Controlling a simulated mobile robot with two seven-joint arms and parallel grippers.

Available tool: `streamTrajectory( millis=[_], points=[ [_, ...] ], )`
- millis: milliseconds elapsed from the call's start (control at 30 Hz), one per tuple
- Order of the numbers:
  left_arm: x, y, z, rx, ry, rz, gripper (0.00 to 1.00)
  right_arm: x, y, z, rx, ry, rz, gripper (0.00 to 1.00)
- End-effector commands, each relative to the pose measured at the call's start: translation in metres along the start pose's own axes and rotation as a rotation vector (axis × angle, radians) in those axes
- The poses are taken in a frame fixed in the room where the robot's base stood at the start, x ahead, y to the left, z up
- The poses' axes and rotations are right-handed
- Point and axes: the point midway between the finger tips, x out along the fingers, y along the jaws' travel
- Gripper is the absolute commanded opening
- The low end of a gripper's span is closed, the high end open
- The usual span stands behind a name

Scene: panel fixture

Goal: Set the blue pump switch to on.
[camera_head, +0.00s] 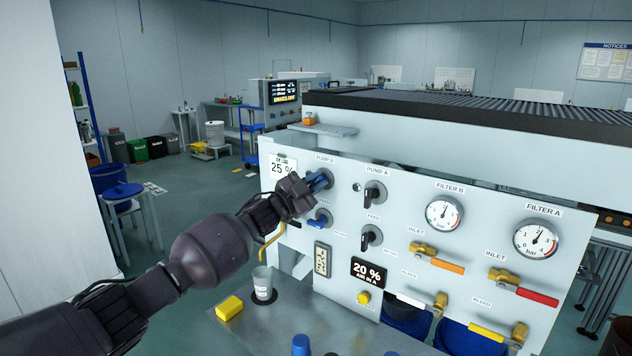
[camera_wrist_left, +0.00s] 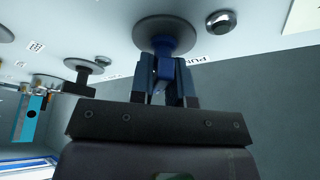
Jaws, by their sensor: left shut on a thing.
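The blue pump switch (camera_head: 323,178) sits under the PUMP B label at the upper left of the white panel (camera_head: 450,270). My left gripper (camera_head: 309,186) is at the panel, shut on this switch's handle and partly covering it. In the left wrist view the blue handle (camera_wrist_left: 163,68) stands between the two fingers of the left gripper (camera_wrist_left: 163,80), in front of its round grey base (camera_wrist_left: 165,33). The handle's exact setting is hard to read behind the fingers. My right gripper is not in view.
A second blue switch (camera_head: 319,219) is just below. Black switches (camera_head: 374,194) (camera_head: 371,237) are to the right, with gauges (camera_head: 444,212) and valve levers (camera_head: 523,289) beyond. A cup (camera_head: 262,284) and yellow block (camera_head: 229,307) stand on the bench below the arm.

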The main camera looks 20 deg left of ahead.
Motion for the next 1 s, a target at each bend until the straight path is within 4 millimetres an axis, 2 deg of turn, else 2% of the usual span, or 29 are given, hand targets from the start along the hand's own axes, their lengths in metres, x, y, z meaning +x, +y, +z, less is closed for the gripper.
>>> streamTrajectory(
  millis=[600, 1000],
  points=[
    [0.0, 0.001, -0.001, 0.527, -0.001, 0.219, 0.0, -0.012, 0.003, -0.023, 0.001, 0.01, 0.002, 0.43],
    [-0.001, 0.003, 0.001, 0.733, -0.001, 0.305, 0.0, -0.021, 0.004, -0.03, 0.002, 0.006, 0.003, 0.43]
  ],
)
